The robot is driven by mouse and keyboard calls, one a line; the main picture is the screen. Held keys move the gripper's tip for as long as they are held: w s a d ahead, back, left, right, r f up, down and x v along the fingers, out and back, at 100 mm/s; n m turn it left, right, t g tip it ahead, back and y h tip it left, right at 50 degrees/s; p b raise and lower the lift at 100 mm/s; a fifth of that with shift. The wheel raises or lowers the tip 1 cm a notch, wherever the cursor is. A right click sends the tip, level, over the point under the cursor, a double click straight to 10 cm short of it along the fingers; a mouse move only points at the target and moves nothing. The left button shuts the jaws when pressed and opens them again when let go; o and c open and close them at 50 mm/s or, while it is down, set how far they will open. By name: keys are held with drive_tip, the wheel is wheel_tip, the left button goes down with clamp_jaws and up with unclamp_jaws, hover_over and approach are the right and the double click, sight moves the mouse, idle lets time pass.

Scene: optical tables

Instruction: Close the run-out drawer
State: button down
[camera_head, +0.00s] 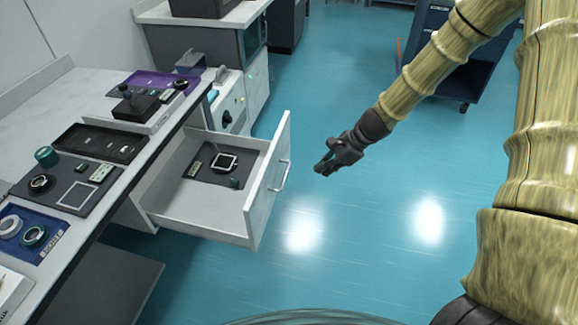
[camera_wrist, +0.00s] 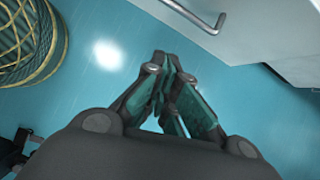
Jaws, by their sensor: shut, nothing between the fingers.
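The run-out drawer (camera_head: 200,208) is pulled well out from under the left bench, with a white front panel (camera_head: 268,185) and a metal bar handle (camera_head: 281,176). Inside lie a dark mat with a square frame (camera_head: 227,163) and small parts. My gripper (camera_head: 322,168) is shut and empty, in the air to the right of the drawer front, apart from the handle. In the wrist view the closed fingertips (camera_wrist: 165,62) point up the picture. The handle (camera_wrist: 205,22) and the white front (camera_wrist: 258,30) show at the upper right there, not touching the fingers.
The bench top (camera_head: 90,225) carries mats, trays and optical parts along the left. A cabinet with a dial panel (camera_head: 232,102) stands behind the drawer. A dark blue cart (camera_head: 450,75) is at the back right. Blue floor (camera_head: 350,230) is clear around my gripper.

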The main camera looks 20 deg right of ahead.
drive_tip(key=w+d+r+m+t+y+b, duration=0.1)
drive_tip(key=w+r+m+t+y+b, duration=0.15)
drive_tip(key=w+r, duration=0.25)
approach(278, 161)
drive_tip(key=f, duration=0.2)
drive_tip(key=shift+d+f+g+h, duration=0.3)
drive_tip(key=shift+f+g+h, duration=0.05)
drive_tip(key=shift+f, duration=0.05)
drive_tip(key=shift+w+a, duration=0.55)
drive_tip(key=shift+a, duration=0.3)
drive_tip(key=shift+w+a, duration=0.6)
drive_tip(key=shift+a, duration=0.25)
